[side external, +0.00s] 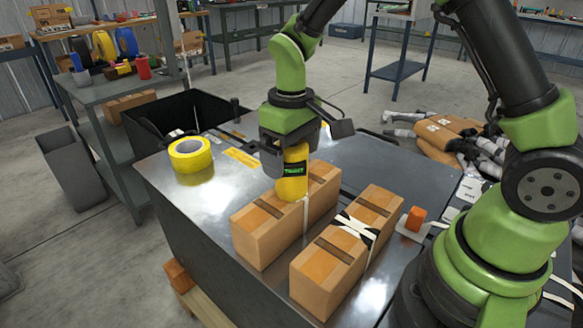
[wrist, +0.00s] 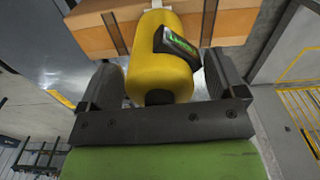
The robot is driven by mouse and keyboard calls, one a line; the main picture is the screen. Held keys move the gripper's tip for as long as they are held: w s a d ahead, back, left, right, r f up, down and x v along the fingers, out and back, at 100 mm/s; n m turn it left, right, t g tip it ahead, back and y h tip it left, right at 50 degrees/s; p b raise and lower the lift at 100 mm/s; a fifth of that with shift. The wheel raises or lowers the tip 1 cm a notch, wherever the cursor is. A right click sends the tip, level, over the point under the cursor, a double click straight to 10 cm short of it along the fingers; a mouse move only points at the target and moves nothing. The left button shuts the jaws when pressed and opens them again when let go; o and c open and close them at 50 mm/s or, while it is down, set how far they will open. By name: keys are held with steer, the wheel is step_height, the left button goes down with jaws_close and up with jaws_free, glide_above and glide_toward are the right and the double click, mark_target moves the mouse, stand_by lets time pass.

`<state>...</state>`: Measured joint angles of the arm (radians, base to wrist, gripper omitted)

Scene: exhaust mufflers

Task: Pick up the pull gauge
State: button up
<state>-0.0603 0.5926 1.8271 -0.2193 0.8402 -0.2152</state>
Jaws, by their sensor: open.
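The pull gauge (side external: 292,178) is a yellow rounded body with a dark-framed green display, at the left-hand brown box. In the wrist view the gauge (wrist: 160,60) stands between the two dark fingers of my gripper (wrist: 166,80). The fingers are open on either side of it, with a visible gap at the right finger; contact at the left finger is unclear. In the side view my gripper (side external: 284,160) points down over the gauge's upper part. The gauge's lower end is close to the box and its pale strap; how they join is not clear.
Two long brown boxes, left (side external: 262,236) and right (side external: 335,262), lie side by side on the metal bench top (side external: 215,205). A yellow tape roll (side external: 190,154) sits at the left. An orange block (side external: 416,218) is at the right. A black bin (side external: 180,112) stands behind.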

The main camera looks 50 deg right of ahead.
steer(key=shift+f, duration=0.25)
steer(key=c, duration=1.2)
steer(key=shift+o, duration=0.2)
